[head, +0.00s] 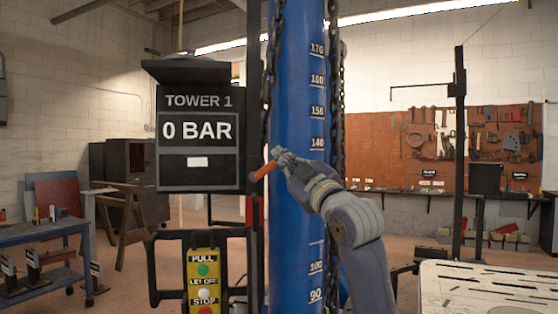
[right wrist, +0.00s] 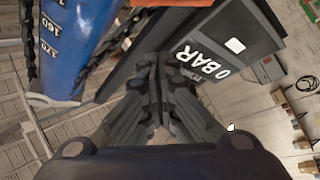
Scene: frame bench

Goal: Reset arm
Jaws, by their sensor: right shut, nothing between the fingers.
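My right gripper (head: 279,153) is shut and empty, raised in front of the blue column, right of the TOWER 1 display. It also shows in the right wrist view (right wrist: 152,68), fingers together and pointing toward the display side. A short orange bar (head: 264,171) slants just below the fingertips in the head view; I cannot tell whether they touch. An orange edge (right wrist: 158,3) shows at the top of the right wrist view. The display (head: 198,131) reads "TOWER 1" and "0 BAR". My left gripper is out of view.
The blue column (head: 300,80) with its printed scale and hanging chains (head: 335,90) stands close. A yellow control box (head: 204,283) has PULL, LET OFF and STOP buttons. A blue workbench (head: 45,236) is at left, a perforated table (head: 490,288) at lower right.

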